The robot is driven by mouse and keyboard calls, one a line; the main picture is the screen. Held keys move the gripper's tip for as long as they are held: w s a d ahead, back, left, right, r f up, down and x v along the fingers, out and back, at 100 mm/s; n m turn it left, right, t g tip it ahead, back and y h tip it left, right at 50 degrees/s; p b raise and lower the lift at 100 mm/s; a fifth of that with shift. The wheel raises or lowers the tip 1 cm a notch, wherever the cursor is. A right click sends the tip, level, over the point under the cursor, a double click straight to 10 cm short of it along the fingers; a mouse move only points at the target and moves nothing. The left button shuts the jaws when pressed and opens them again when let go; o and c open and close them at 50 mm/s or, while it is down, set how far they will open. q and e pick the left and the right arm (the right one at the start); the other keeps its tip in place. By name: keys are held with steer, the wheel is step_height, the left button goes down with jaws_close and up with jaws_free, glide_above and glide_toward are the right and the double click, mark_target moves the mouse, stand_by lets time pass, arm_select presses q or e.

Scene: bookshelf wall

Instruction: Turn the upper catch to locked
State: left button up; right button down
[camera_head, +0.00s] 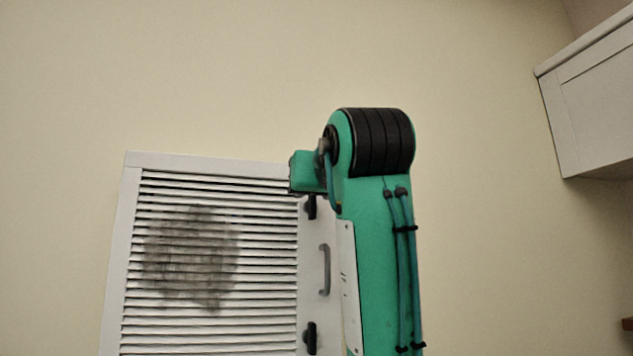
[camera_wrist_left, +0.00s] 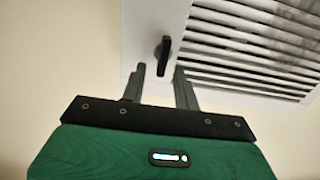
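The upper catch (camera_head: 311,207) is a small black knob on the white right-hand frame of a louvred door (camera_head: 133,230), near its top corner. Its grip looks roughly upright. In the left wrist view the catch (camera_wrist_left: 163,55) lies just beyond and between the fingertips of my left gripper (camera_wrist_left: 160,72). The two dark fingers are apart with nothing held; I cannot tell whether they touch the catch. In the head view a green arm stands in front of the door's right side and the fingers do not show. My right gripper is in neither view.
A lower black catch (camera_head: 311,338) and a grey handle (camera_head: 324,270) are on the same frame, below the upper catch. A dark smudge (camera_head: 190,258) marks the slats. A white cabinet (camera_head: 590,95) hangs at the upper right. The wall above the door is bare.

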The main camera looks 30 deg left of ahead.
arm_select(q)
jaws_close()
